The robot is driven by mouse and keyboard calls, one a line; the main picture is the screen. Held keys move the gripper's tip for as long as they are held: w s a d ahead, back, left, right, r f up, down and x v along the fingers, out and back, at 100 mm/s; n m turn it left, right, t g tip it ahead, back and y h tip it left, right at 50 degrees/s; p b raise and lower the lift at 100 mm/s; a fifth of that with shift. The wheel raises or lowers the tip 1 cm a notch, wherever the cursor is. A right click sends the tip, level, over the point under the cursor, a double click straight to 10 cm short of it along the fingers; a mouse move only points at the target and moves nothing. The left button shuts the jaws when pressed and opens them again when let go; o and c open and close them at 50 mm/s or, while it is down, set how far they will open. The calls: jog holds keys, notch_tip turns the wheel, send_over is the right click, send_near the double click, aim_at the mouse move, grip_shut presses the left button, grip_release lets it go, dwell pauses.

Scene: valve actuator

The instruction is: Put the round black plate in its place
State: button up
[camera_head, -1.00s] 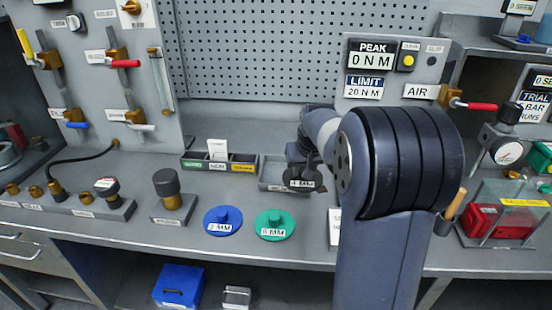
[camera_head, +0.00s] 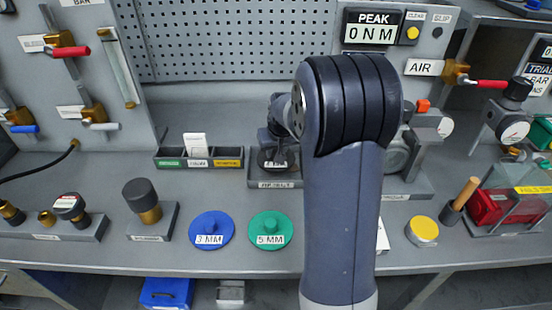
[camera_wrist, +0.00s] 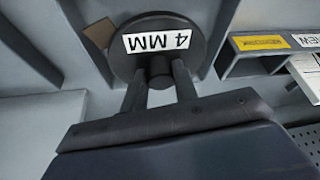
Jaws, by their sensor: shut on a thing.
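The round black plate (camera_wrist: 178,62) carries a white 4 MM label, upside down in the wrist view. My gripper (camera_wrist: 160,80) is shut on the knob at its middle. In the head view the black plate (camera_head: 268,160) is at or just above the small grey labelled tray (camera_head: 275,184), behind the green plate. I cannot tell whether it touches the tray floor. The blue 3 MM plate (camera_head: 211,229) and the green 5 MM plate (camera_head: 270,229) lie flat on the bench. My arm hides part of the tray's right side.
A three-bin holder (camera_head: 198,162) stands left of the tray. A black-topped brass fitting (camera_head: 143,200) stands left of the blue plate. A yellow-topped round part (camera_head: 423,231) and a clear cover over a red box (camera_head: 495,205) are at the right. The pegboard rises behind.

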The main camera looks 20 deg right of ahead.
jog(key=shift+f, duration=1.65)
jog(key=shift+f, duration=0.1)
jog(key=o, duration=0.6)
jog(key=shift+f, duration=0.15)
jog(key=o, duration=0.5)
jog(key=shift+r, duration=0.3)
jog(key=v, duration=1.2)
